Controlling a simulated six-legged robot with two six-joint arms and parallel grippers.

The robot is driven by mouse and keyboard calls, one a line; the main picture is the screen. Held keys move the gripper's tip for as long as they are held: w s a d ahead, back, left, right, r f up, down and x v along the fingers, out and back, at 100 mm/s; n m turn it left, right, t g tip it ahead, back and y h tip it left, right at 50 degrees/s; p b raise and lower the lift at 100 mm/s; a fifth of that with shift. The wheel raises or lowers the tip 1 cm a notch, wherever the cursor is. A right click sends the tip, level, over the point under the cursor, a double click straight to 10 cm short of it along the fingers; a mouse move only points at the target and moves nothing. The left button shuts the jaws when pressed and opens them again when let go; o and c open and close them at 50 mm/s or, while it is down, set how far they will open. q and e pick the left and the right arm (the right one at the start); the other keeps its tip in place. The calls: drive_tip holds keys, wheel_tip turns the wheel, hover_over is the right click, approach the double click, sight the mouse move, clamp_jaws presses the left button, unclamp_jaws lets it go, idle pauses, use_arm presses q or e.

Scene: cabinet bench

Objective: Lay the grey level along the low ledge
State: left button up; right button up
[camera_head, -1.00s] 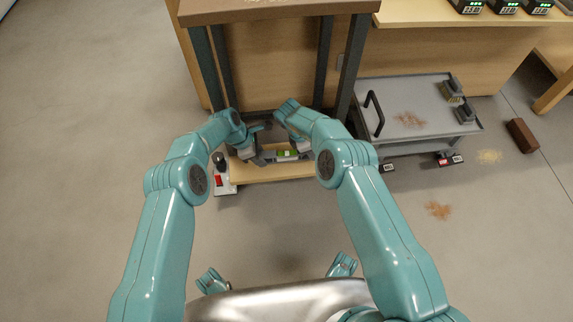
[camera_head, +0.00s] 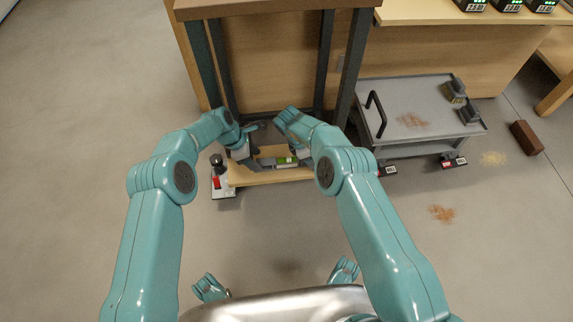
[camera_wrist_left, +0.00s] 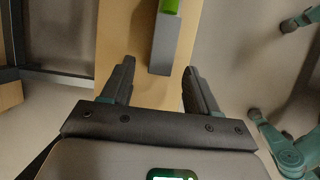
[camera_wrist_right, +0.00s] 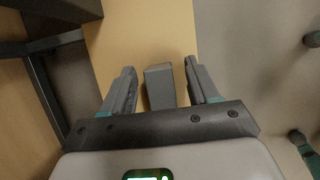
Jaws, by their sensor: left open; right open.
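My right gripper (camera_wrist_right: 160,67) is open around the right end, also with gaps. In the head view my forearms partly hide both ends.
A white and black device with a red part (camera_head: 218,182) stands at the ledge's left end. Dark posts (camera_head: 350,70) carry a bench top (camera_head: 270,8) above the ledge. A grey cart (camera_head: 410,110) stands to the right.

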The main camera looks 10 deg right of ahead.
drive_tip(key=shift+r, duration=0.1)
use_arm(q)
drive_tip(key=v, duration=0.8)
drive_tip(key=shift+r, duration=0.3)
use_arm(e)
drive_tip(key=v, duration=1.1)
drive_tip(key=shift+a+r, duration=0.25)
drive_tip(key=shift+r, duration=0.1)
use_arm(q)
drive_tip(key=shift+s+a, duration=0.1)
